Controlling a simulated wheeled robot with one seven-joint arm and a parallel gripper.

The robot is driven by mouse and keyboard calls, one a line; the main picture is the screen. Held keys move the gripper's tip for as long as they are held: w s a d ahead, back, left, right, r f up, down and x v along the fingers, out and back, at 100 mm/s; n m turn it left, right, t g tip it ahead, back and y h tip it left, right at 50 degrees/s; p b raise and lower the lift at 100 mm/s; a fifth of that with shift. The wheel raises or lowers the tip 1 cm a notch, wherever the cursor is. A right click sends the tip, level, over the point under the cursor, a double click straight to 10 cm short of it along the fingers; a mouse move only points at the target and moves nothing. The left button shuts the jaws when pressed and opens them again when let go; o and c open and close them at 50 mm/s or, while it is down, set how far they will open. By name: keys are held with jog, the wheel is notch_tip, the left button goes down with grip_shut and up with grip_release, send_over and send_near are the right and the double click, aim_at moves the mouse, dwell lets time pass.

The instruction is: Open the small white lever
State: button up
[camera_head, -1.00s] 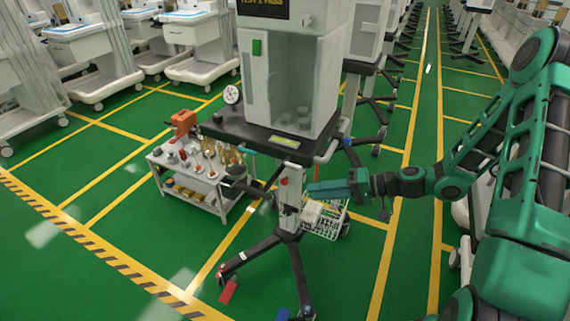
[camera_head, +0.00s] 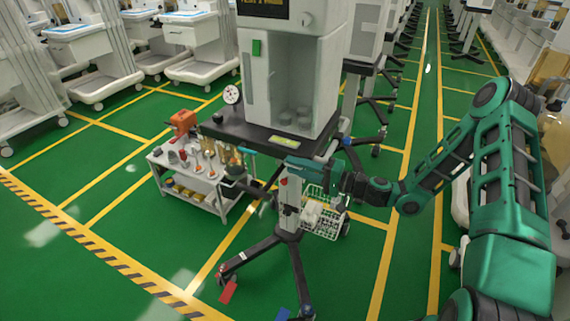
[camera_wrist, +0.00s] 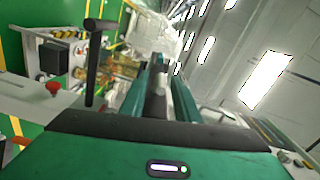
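The anaesthesia cart (camera_head: 290,85) stands in the middle of the head view, with a dark worktop (camera_head: 260,137) and a pale column below it. I cannot clearly pick out the small white lever in either view; it may be hidden or too small. My gripper (camera_head: 290,162) is just under the worktop's front right edge, close to the column. In the wrist view its two green fingers (camera_wrist: 165,90) point away, with a narrow gap between them. I see nothing clearly held. A red knob (camera_head: 283,181) is on the column; a red knob also shows in the wrist view (camera_wrist: 53,87).
A black T-shaped handle (camera_wrist: 94,60) rises left of the fingers. A white wire basket (camera_head: 325,215) hangs low by the column. A shelf trolley (camera_head: 222,198) with several instruments stands at left. Dark cart legs spread over the green floor.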

jog(key=shift+x, duration=2)
grip_shut()
